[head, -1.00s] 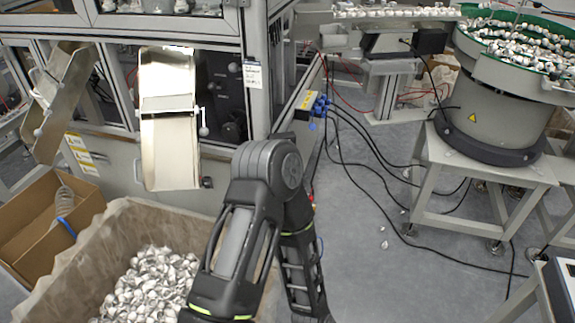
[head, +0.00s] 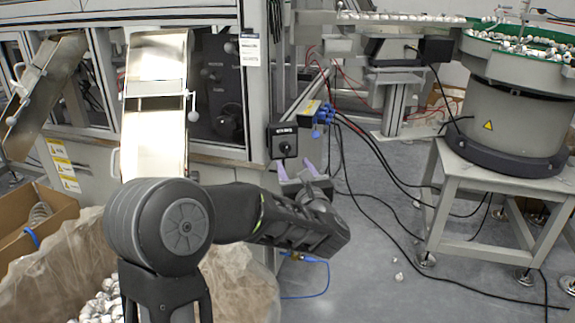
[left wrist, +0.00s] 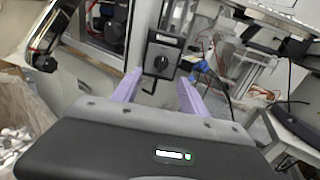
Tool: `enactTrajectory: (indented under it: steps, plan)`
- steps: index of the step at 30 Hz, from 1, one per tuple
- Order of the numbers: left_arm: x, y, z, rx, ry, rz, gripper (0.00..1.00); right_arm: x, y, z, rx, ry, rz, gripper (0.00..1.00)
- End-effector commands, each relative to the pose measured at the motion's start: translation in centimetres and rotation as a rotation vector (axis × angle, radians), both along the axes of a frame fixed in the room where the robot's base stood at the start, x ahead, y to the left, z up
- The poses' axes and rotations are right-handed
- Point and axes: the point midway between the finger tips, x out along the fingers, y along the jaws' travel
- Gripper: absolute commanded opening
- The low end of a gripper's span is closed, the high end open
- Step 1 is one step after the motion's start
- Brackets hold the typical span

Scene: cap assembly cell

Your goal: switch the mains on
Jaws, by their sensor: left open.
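The mains switch (head: 283,141) is a dark square box with a round rotary knob, mounted on the corner of the grey machine cabinet. It also shows in the left wrist view (left wrist: 161,55), upper middle, with its knob facing me. My left gripper (head: 296,168) is just below and in front of the switch in the head view. Its two purple fingers are apart and empty. In the left wrist view the fingers (left wrist: 157,84) point towards the switch, which appears between and beyond their tips. They look apart from the knob. My right gripper is not in view.
Blue connectors (head: 323,116) with cables sit just right of the switch. A lined box of caps (head: 232,285) stands below my left arm. A bowl feeder (head: 515,110) stands on a grey stand at the right. Cables cross the floor.

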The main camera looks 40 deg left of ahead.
Motion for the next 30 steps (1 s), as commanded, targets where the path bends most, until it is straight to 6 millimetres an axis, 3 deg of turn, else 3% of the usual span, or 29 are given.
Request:
enactTrajectory:
  steps: [11, 24, 30]
  plan:
    - [0.5, 0.5, 0.0, 0.004, 0.006, -0.002, 0.51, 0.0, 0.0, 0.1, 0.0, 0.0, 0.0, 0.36]
    - [4.5, 5.1, -0.1, 0.004, 0.008, -0.003, 0.51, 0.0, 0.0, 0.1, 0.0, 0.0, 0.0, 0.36]
    - [5.2, 5.8, -0.1, 0.004, 0.008, -0.005, 0.51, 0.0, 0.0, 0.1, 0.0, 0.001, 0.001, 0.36]
